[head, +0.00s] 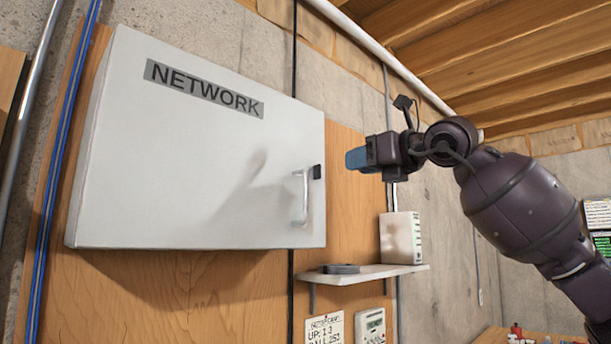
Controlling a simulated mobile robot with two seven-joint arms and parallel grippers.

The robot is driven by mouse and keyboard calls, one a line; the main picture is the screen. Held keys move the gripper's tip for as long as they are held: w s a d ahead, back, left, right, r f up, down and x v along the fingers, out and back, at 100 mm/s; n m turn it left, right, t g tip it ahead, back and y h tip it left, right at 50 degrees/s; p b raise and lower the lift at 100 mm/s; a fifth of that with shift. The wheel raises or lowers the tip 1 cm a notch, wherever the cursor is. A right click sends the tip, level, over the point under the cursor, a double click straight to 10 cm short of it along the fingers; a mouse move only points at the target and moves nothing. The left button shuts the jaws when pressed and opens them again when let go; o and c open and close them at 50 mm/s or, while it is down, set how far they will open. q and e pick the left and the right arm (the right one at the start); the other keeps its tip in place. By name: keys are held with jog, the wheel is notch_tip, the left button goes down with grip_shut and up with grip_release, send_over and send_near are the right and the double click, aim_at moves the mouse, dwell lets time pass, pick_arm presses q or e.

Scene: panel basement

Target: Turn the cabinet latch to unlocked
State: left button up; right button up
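A white cabinet (190,170) labelled NETWORK hangs on a wooden board. Its door is shut. Near the door's right edge is a metal handle (301,198) with a small black latch piece (316,172) at its upper right. The latch's exact setting is too small to tell. My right gripper (358,158) is to the right of the latch, apart from it, with its blue fingertips pointing left toward the cabinet. The fingers overlap in this view, so their opening does not show. My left gripper is out of view.
A small white shelf (370,274) below right of the cabinet holds a white device (401,238) and a dark flat object (340,268). Blue cable (62,150) runs down the left.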

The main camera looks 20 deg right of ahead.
aim_at(316, 174)
jog(key=p+x, duration=0.1)
jog(key=x, duration=0.3)
jog(key=p+x, duration=0.2)
jog(key=x, duration=0.3)
jog(key=shift+w+a+r, duration=0.1)
jog(key=shift+w+r, duration=0.1)
jog(key=shift+w, duration=0.1)
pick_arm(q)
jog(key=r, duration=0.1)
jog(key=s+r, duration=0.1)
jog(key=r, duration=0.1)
pick_arm(e)
jog(key=shift+w, duration=0.15)
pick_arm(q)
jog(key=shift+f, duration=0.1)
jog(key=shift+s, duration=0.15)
pick_arm(e)
grip_shut()
